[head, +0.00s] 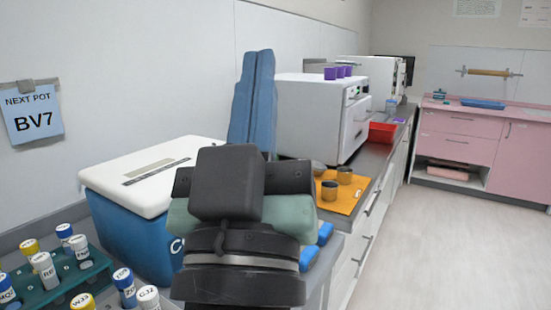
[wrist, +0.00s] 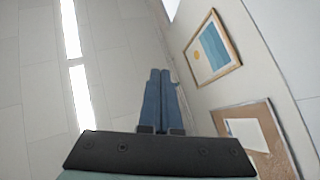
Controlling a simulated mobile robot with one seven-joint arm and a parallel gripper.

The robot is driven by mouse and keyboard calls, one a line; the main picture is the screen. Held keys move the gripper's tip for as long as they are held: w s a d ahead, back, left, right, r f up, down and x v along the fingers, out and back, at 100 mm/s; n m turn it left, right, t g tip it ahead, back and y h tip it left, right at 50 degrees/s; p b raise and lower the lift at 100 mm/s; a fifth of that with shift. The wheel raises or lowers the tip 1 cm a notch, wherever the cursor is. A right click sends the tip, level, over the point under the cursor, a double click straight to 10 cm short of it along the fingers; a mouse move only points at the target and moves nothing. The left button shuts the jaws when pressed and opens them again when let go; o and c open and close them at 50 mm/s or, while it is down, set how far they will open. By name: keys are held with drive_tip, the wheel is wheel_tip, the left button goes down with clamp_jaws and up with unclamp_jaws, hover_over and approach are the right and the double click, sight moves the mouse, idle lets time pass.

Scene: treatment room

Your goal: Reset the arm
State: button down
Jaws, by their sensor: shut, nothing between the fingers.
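My gripper (head: 258,56) points up in the head view, with its two long blue fingers side by side and touching. In the wrist view my gripper (wrist: 160,72) also shows its fingers together, with nothing between them. Behind the fingers the wrist view shows the ceiling and upper wall. My dark arm links fill the middle of the head view and hide part of the counter.
A blue cooler with a white lid (head: 130,178) stands left of my arm. A green rack (head: 65,275) holds several capped vials at the front left. A white machine (head: 310,118) and an orange mat (head: 340,204) with jars sit behind. The floor at right is clear.

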drive_tip(key=s+r+p, duration=0.2)
drive_tip(key=r+p, duration=0.9)
drive_tip(key=r, duration=0.2)
drive_tip(key=s+d+r+m+t+y+p, duration=0.1)
drive_tip(key=s+r+p, duration=0.1)
drive_tip(key=r+p, duration=0.9)
wheel_tip(320, 180, up, 4)
drive_tip(key=shift+d+f+p, duration=0.25)
drive_tip(key=shift+p, duration=0.15)
drive_tip(key=shift+f, duration=0.1)
